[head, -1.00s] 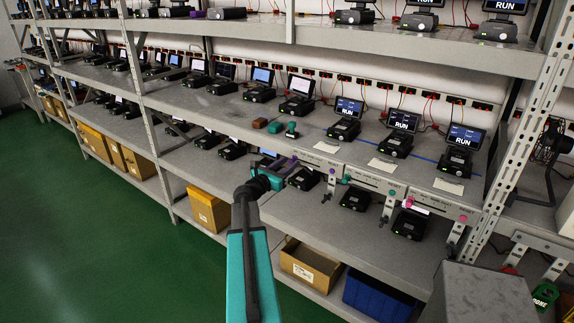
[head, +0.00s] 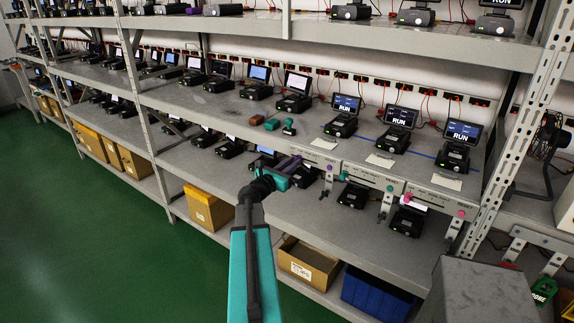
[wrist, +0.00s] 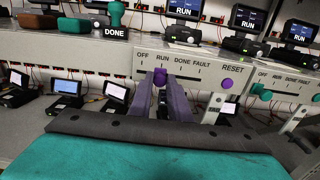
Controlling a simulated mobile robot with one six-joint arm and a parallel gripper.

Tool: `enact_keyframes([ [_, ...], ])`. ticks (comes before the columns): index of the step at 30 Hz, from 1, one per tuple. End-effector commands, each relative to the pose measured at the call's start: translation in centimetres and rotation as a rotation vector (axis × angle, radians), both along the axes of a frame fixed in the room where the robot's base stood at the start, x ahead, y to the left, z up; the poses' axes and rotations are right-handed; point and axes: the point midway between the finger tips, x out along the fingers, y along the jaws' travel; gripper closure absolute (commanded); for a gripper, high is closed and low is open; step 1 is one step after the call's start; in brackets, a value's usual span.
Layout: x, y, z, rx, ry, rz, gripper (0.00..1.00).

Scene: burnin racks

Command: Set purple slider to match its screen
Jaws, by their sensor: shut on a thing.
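The purple slider knob (wrist: 160,77) sits on a grey panel (wrist: 198,66) marked OFF, RUN, DONE, FAULT and RESET. It stands below the RUN label, well left of DONE and FAULT. My gripper (wrist: 162,90) is shut on the knob, its purple fingers on either side. In the head view my gripper (head: 290,165) is at the left end of that panel (head: 318,160). The screen above it (wrist: 185,8) reads RUN; it also shows in the head view (head: 345,104). The slot behind the fingers is partly hidden.
A purple RESET button (wrist: 226,84) is on the same panel's right. To the right are panels with a teal knob (wrist: 257,88) and a pink knob (head: 408,197). A teal-topped stamp (wrist: 116,15) stands on the shelf above. Bins line the lower shelf.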

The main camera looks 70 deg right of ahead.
Motion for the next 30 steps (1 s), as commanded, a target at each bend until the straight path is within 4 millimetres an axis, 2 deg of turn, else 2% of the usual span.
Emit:
enact_keyframes([
  [9,-0.1,0.0,0.0,0.0,0.0,0.001,1.0],
  [10,-0.1,0.0,0.0,0.0,0.0,0.001,0.78],
  [12,-0.1,0.0,0.0,0.0,0.0,0.001,0.67],
  [13,-0.1,0.0,0.0,0.0,0.0,0.001,0.65],
  [23,0.0,0.1,0.0,0.0,0.0,0.001,0.65],
  [30,0.3,1.2,-0.1,0.0,-0.001,0.003,0.65],
])
